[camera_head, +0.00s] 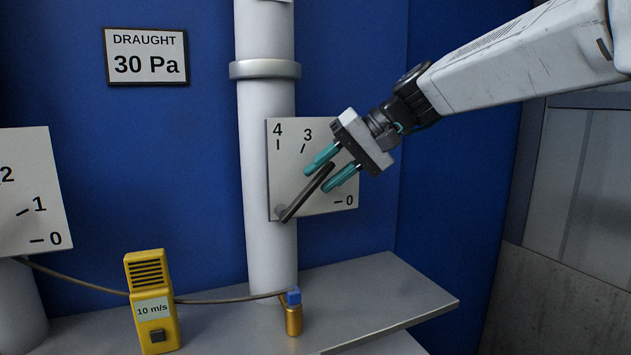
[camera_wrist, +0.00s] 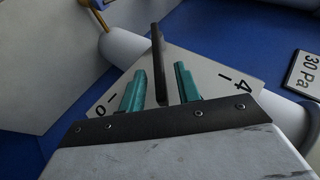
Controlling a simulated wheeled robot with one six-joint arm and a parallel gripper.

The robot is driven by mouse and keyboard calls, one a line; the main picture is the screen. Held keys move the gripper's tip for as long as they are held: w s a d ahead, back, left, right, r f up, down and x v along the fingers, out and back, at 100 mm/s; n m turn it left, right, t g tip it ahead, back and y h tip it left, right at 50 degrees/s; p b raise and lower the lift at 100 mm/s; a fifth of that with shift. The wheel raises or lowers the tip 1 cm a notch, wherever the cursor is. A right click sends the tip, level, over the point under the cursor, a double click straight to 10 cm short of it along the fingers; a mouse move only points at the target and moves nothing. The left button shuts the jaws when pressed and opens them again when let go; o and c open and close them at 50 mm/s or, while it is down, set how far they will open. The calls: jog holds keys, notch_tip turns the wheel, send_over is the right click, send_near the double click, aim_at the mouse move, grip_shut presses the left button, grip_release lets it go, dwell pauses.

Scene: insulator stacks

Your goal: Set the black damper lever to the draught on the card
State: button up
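The card (camera_head: 147,57) on the blue wall reads "DRAUGHT 30 Pa"; part of it shows in the wrist view (camera_wrist: 303,72). The black damper lever (camera_head: 304,195) pivots at the lower left of a white dial plate (camera_head: 325,204) on the white pipe. It points up and right, between the 3 and 0 marks. The 4, 3 and 0 show; the marks between 3 and 0 are hidden behind my gripper. My gripper (camera_head: 332,168) is open, with its teal fingers either side of the lever's outer end. In the wrist view the lever (camera_wrist: 158,62) stands between the fingers, with gaps visible.
Another white dial plate (camera_head: 30,215) with 2, 1 and 0 is at the left. A yellow meter (camera_head: 151,305) reading "10 m/s" stands on the grey shelf (camera_head: 400,290). A brass fitting with a blue top (camera_head: 293,315) is below the pipe (camera_head: 266,120). The shelf's right part is clear.

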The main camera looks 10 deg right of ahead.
jog(key=v, duration=0.5)
jog(key=shift+d, duration=0.1)
jog(key=s+d+f+h, duration=0.4)
jog(key=s+d+f, duration=0.1)
jog(key=s+f, duration=0.6)
jog(key=s+d+f+g+h, duration=0.1)
jog(key=s+d+f+h, duration=0.4)
jog(key=s+f, duration=0.6)
jog(key=s+d, duration=0.1)
jog(key=s, duration=0.4)
jog(key=shift+s+d+f+m, duration=0.15)
jog(key=shift+d+f+m, duration=0.15)
jog(key=shift+f+m, duration=0.1)
